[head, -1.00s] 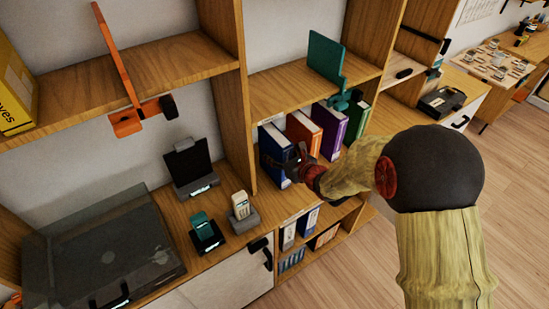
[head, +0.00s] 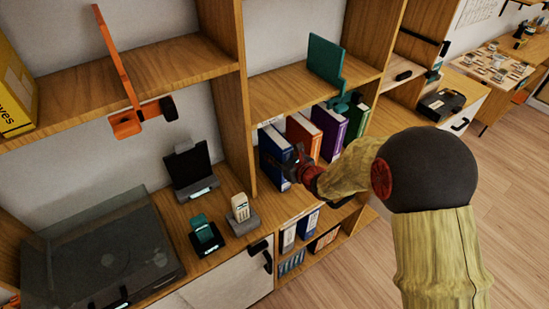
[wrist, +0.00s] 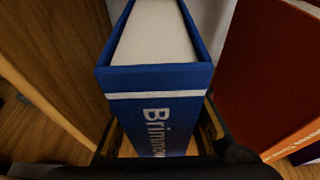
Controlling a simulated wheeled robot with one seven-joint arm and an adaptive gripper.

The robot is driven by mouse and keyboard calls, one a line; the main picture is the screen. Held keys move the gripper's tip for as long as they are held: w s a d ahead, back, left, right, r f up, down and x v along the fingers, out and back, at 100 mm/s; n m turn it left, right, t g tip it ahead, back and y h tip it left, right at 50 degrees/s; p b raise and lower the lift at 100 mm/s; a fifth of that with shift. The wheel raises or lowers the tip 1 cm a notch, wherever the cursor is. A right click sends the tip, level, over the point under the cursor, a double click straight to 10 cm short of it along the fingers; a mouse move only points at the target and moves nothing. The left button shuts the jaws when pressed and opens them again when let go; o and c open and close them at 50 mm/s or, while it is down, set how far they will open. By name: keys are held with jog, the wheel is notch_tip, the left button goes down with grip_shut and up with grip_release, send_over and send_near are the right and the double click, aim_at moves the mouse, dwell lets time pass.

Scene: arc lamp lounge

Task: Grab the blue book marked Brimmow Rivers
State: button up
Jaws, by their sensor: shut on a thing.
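The blue book (head: 272,158) stands upright at the left end of a short row of books on the shelf. In the wrist view the blue book (wrist: 155,85) shows its spine with pale lettering that begins "Brimmow"; the rest is hidden. My gripper (head: 296,170) is at the book's spine, and in the wrist view my gripper (wrist: 160,135) has one finger on each side of the book. It is shut on the book. The fingertips' far ends are partly hidden.
An orange book (head: 303,134), a purple book (head: 329,130) and a green book (head: 356,118) stand to the right. A wooden upright panel (head: 232,120) is close on the left. Handsets in docks (head: 205,236) stand on the left counter.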

grip_shut()
jog(key=shift+r, duration=0.1)
dwell(0.3)
